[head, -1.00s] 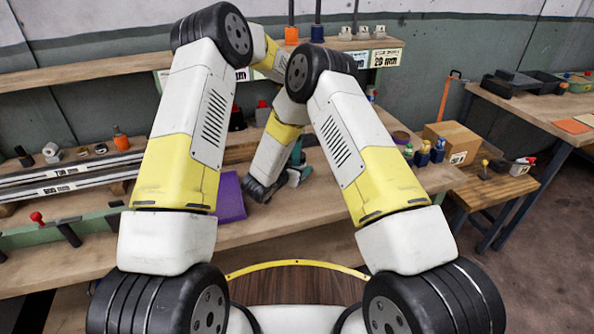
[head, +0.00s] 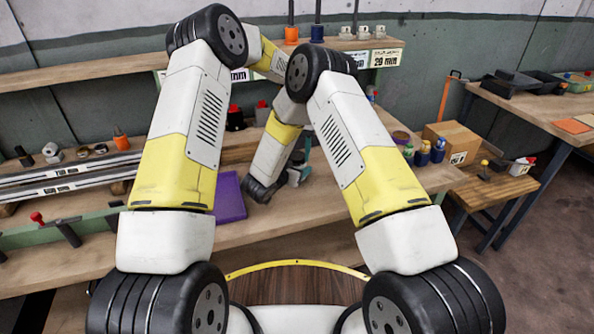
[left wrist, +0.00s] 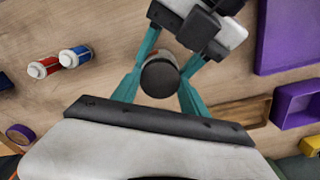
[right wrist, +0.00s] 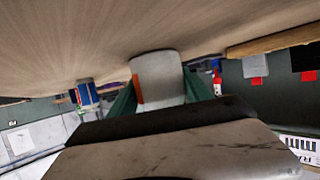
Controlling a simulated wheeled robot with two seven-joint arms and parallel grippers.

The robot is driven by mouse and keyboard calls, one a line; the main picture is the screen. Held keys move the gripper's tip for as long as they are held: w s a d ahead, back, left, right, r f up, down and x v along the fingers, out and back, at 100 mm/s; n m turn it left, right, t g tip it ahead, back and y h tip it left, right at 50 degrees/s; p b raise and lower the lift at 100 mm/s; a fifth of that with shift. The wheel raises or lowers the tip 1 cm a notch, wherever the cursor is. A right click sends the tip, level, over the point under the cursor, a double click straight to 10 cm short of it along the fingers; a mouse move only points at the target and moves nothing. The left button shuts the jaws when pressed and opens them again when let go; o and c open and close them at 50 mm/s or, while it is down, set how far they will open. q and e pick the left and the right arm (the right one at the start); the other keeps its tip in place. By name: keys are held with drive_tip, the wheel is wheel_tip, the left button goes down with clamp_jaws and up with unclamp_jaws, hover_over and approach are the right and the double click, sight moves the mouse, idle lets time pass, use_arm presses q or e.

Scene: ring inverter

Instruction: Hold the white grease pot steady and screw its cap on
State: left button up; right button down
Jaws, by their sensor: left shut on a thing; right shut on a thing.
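The white grease pot (right wrist: 158,68), with an orange patch on its side, is between the green fingers of my right gripper (right wrist: 158,92) in the right wrist view. That gripper is shut on it from the side, and the pot appears to stand on the workbench. The dark round cap (left wrist: 160,79) is seen from above in the left wrist view, over the pot. My left gripper (left wrist: 158,85) is shut on the cap, with a teal finger either side. The joint between cap and pot is hidden. In the head view my arms cover the pot and cap.
A purple tray (head: 230,198) lies on the bench near the grippers. A blue bottle (left wrist: 75,57) and a red bottle (left wrist: 43,68) stand to one side in the left wrist view. A cardboard box (head: 451,140) sits at right. Some bench between them is bare.

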use_arm(q)
drive_tip(key=m, duration=0.4)
drive_tip(key=shift+m, duration=0.4)
drive_tip(key=m, duration=0.4)
drive_tip(key=shift+m, duration=0.4)
drive_tip(key=m, duration=0.4)
drive_tip(key=shift+w+m, duration=0.1)
drive_tip(key=shift+m, duration=0.2)
drive_tip(key=m, duration=0.4)
drive_tip(key=o, duration=1.6)
drive_tip(key=shift+o, duration=0.2)
drive_tip(key=shift+r, duration=0.1)
wheel_tip(320, 180, up, 12)
use_arm(e)
drive_tip(key=shift+c, duration=1.9)
unclamp_jaws()
